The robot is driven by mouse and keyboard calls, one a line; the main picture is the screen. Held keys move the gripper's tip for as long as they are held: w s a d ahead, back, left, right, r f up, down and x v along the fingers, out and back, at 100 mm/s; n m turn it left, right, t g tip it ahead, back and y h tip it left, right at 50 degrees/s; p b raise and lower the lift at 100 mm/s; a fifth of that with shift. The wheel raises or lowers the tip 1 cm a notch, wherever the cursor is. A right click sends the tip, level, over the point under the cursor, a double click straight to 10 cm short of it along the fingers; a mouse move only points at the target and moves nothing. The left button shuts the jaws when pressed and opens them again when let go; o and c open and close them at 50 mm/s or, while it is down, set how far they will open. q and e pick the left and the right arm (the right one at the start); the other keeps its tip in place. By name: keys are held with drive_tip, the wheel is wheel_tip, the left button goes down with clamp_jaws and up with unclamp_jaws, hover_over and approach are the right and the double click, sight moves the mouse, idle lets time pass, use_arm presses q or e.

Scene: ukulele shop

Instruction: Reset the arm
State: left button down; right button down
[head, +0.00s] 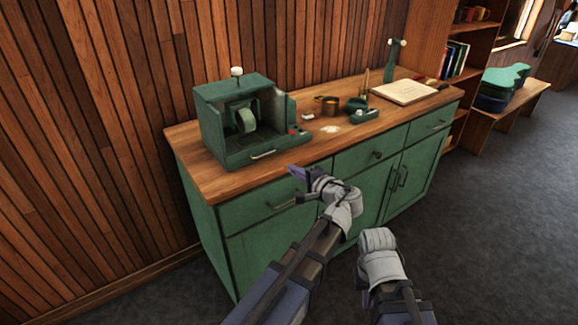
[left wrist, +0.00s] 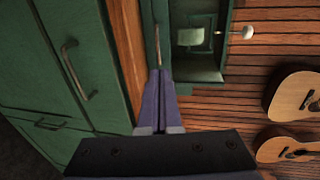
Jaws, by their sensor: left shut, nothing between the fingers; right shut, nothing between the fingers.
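My left gripper (head: 294,170) is in front of the green cabinet's top edge, below and in front of the green machine. It is shut and empty. In the left wrist view its two purple fingers (left wrist: 160,75) lie together with nothing between them. They point toward the wooden counter edge and the machine. My right arm shows at the bottom right of the head view, only as its grey wrist part and dark links. The fingers of my right gripper are hidden.
The green cabinet (head: 262,245) has a wooden counter (head: 215,178). Dark floor (head: 480,220) is free at right. Guitars (left wrist: 295,97) hang on the wall.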

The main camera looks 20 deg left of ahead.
use_arm(q)
drive_tip(key=s+a+f+n+g+h, duration=0.3)
drive_tip(key=s+f+n+g+h, duration=0.15)
drive_tip(key=s+f, duration=0.55)
drive_tip(key=s+d+f+n+g+h, duration=0.3)
drive_tip(key=s+d+f+g+h, duration=0.1)
drive_tip(key=s+d+f+h, duration=0.3)
drive_tip(key=s+d+r+m+p, duration=0.2)
drive_tip(key=s+d+r+p, duration=0.1)
drive_tip(key=d, duration=0.2)
drive_tip(key=s+d+r+m+g+p, duration=0.1)
drive_tip(key=s+d+r+m+p, duration=0.1)
drive_tip(key=s+d+r+p, duration=0.1)
drive_tip(key=d+p, duration=0.1)
drive_tip(key=d, duration=0.1)
drive_tip(key=shift+s+d+r, duration=0.35)
drive_tip(key=shift+s, duration=0.05)
